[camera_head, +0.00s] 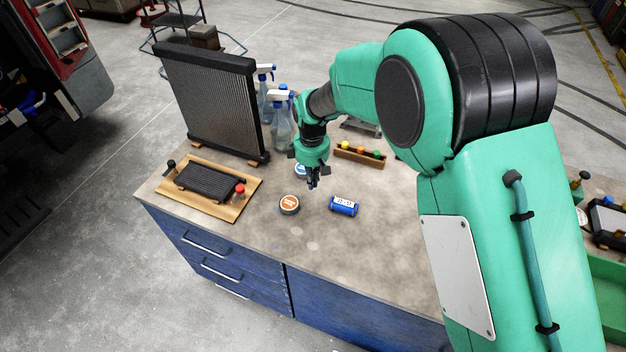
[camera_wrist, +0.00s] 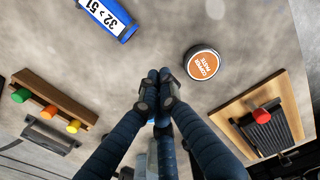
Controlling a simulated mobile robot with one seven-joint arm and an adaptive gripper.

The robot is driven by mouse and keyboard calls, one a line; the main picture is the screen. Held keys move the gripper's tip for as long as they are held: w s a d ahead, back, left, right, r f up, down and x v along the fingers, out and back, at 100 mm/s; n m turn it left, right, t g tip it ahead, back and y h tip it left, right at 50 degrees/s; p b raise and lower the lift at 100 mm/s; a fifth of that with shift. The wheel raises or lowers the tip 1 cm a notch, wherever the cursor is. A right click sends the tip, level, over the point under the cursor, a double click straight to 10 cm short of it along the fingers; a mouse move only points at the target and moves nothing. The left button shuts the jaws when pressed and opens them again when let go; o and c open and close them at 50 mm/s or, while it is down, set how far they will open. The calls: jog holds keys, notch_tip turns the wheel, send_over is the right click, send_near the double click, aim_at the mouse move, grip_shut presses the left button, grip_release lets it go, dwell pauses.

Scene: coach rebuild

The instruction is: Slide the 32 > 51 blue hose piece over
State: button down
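The blue hose piece (camera_head: 343,206) lies on its side on the workbench, with a white label. In the wrist view the hose piece (camera_wrist: 127,33) shows at the top left, partly cut off, its label reading "32 > 51". My gripper (camera_head: 312,184) points down over the bench, to the left of and behind the hose piece. In the wrist view my gripper (camera_wrist: 157,88) has its dark fingertips together with nothing seen between them. It is apart from the hose piece.
A copper paste tin (camera_head: 289,204) stands left of the hose piece. A blue-and-white tin (camera_head: 300,171) is partly hidden behind my gripper. A wooden rack with coloured plugs (camera_head: 359,156), spray bottles (camera_head: 281,130), a radiator (camera_head: 209,100) and a wooden board (camera_head: 226,207) stand around. The front bench is clear.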

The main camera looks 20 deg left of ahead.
aim_at(381, 225)
notch_tip(381, 225, down, 7)
jog(key=shift+r+b, duration=0.1)
jog(key=shift+b, duration=0.3)
jog(key=d, duration=0.2)
jog(key=shift+d+f, duration=0.25)
jog(key=shift+d, duration=0.1)
jog(key=shift+d+f, duration=0.15)
jog(key=shift+d, duration=0.5)
jog(key=shift+d, duration=0.1)
jog(key=d+p, duration=0.2)
jog(key=d, duration=1.8)
jog(key=shift+d, duration=0.15)
